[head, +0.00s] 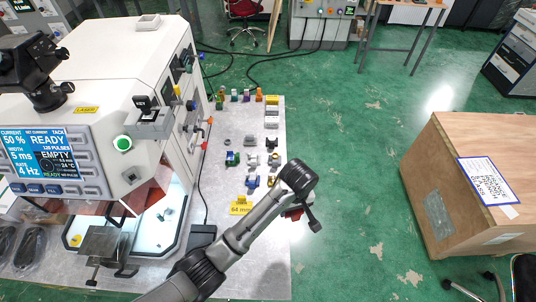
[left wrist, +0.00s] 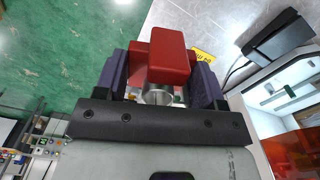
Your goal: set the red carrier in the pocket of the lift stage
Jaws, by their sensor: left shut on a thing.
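The red carrier (left wrist: 168,55) is held between the two dark fingers of my left gripper (left wrist: 160,82) in the left wrist view. A round metal part shows just under it. In the head view only a bit of the red carrier (head: 293,212) shows below my left wrist, past the table's right edge. My left gripper (head: 310,216) is partly hidden there by the wrist. A grey block with a screw handle, which looks like the lift stage (head: 101,242), stands at the front of the laser machine's lit chamber. Its pocket cannot be made out. My right gripper is not in view.
The white laser machine (head: 125,50) overhangs the chamber, with an orange shield (head: 148,192) at its opening. Several small parts, such as a blue one (head: 232,158), stand on the grey table (head: 273,235) near a yellow "64 mm" label (head: 241,208). A wooden crate (head: 440,190) stands right.

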